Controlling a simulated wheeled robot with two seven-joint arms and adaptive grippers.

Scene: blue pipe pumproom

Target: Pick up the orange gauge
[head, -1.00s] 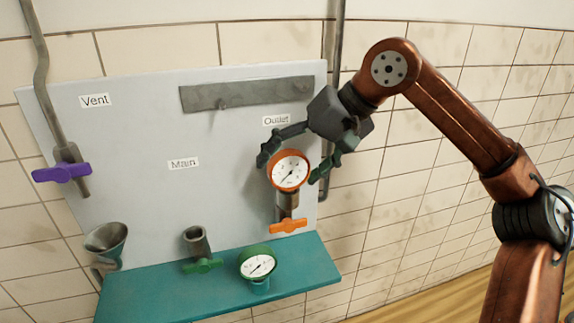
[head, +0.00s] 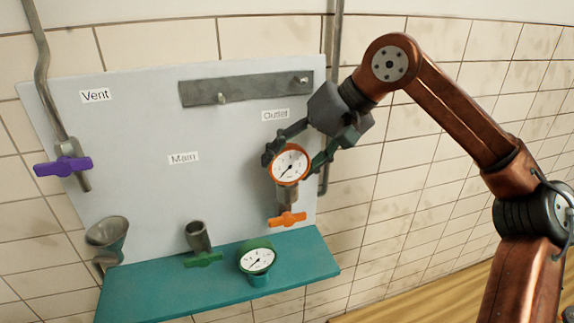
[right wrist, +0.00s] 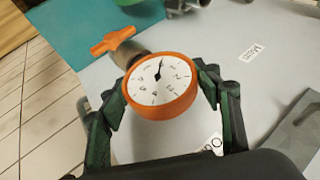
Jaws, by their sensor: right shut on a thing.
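The orange gauge (head: 290,165) has a white dial and an orange rim. It sits upright on the grey outlet pipe above the orange valve handle (head: 287,219), below the "Outlet" label. My right gripper (head: 289,160) is shut on the gauge, with one dark green finger on each side of its rim. In the right wrist view the gauge (right wrist: 161,86) is between the two fingers (right wrist: 163,100), its dial facing the camera. Its base is partly hidden behind the dial. My left gripper is not in view.
A green gauge (head: 257,259) stands on the teal shelf (head: 215,284). A pipe stub with a green handle (head: 204,259) is left of it, then a grey funnel (head: 107,233). A purple handle (head: 63,166) is at far left. A grey bracket (head: 247,88) is above.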

